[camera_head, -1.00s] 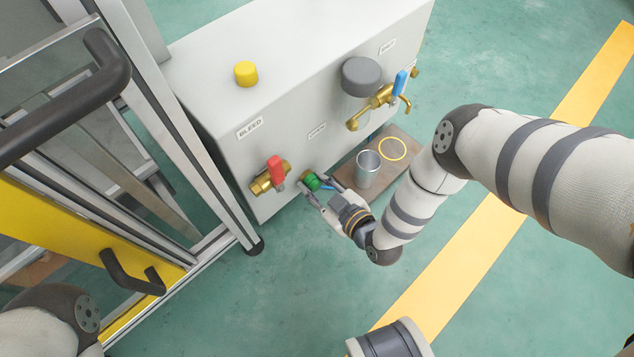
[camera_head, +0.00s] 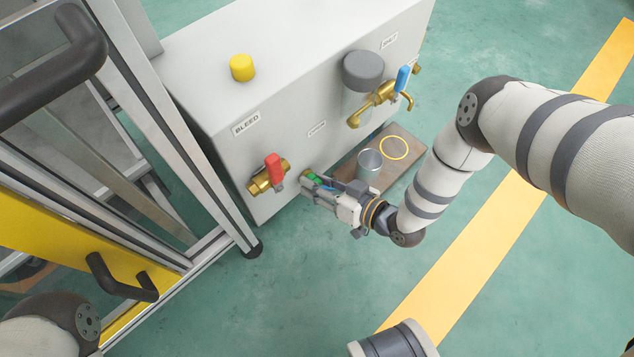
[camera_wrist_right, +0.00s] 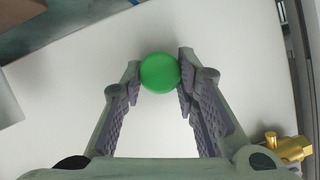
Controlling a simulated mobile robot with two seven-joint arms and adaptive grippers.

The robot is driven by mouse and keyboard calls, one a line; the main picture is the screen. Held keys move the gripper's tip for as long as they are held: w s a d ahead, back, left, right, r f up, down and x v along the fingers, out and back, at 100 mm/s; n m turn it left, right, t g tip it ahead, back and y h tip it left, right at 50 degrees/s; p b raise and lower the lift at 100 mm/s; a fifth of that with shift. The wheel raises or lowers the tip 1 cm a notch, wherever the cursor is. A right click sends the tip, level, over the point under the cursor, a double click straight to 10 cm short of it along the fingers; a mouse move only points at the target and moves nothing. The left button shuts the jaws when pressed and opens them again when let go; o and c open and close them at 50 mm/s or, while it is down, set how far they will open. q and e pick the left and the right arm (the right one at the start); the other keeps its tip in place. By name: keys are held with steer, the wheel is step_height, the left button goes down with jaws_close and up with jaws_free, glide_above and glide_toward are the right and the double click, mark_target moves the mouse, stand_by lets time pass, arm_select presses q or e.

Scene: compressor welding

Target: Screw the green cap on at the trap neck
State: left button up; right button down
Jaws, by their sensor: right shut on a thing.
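The green cap (camera_wrist_right: 160,73) is round and sits between the two fingertips of my right gripper (camera_wrist_right: 159,78) in the right wrist view. In the head view the green cap (camera_head: 315,178) is partly covered by the fingers of my right gripper (camera_head: 313,184). My right gripper is shut on the cap, close to the front face of the grey cabinet. A bit of brass, seemingly the trap neck (camera_head: 305,173), shows just behind the cap; the cap hides most of it, so I cannot tell how they are seated. My left gripper is not in view.
A red-handled brass valve (camera_head: 272,178) is left of the cap on the grey cabinet (camera_head: 225,105). A blue-handled brass tap (camera_head: 385,95) is up right. A metal cup (camera_head: 370,163) and a yellow ring (camera_head: 394,148) are on a brown board (camera_head: 405,172). Green floor is free in front.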

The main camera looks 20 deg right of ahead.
steer(key=shift+w+d+f+m+y+b, duration=0.2)
steer(key=shift+m+y+b, duration=0.35)
steer(key=shift+b, duration=0.3)
steer(key=shift+s+a+r+m, duration=0.1)
steer(key=shift+r+m, duration=0.05)
steer(key=shift+m, duration=0.2)
steer(key=c, duration=1.2)
jaws_free()
steer(key=shift+o, duration=0.2)
